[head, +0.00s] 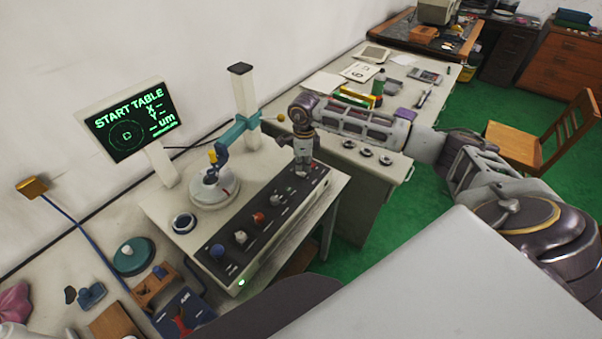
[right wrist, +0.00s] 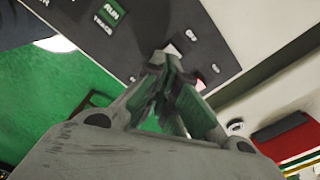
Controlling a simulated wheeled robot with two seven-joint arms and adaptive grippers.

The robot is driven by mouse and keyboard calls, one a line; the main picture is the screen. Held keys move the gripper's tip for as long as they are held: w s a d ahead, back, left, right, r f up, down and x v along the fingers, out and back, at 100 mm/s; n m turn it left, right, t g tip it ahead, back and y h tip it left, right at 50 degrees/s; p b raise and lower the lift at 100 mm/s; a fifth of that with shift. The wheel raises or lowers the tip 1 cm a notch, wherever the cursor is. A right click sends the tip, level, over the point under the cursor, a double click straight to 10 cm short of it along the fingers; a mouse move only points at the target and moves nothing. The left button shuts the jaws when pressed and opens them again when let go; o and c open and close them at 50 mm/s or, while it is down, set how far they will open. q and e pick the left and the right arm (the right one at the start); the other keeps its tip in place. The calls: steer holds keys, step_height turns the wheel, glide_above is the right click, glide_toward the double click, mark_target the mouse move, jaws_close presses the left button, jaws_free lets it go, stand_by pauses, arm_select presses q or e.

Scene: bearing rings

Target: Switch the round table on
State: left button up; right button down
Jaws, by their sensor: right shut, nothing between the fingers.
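The round table (head: 214,193) is a pale disc on the measuring instrument, under a teal arm with a blue and yellow probe. The monitor (head: 130,120) beside it reads "START TABLE" in green. The dark control panel (head: 228,264) in front carries several knobs and small switches; it also shows in the right wrist view (right wrist: 130,55). My right gripper (head: 302,172) is shut and empty, pointing down at the panel's far right end. In the right wrist view its fingertips (right wrist: 165,60) are close to small switches; I cannot tell whether they touch. My left gripper is not in view.
Several rings (head: 367,151) lie on the bench at right. A green lamp (head: 241,282) glows on the panel's front. A teal round object (head: 133,255) and wooden blocks stand at lower left.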

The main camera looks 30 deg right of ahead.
mark_target(304, 174)
steer(key=shift+f+b, duration=0.95)
steer(key=shift+f, duration=0.25)
stand_by(1.9)
steer(key=shift+r, duration=0.15)
steer(key=shift+r+p, duration=1.75)
steer(key=shift+r, duration=1.65)
steer(key=shift+f, duration=0.1)
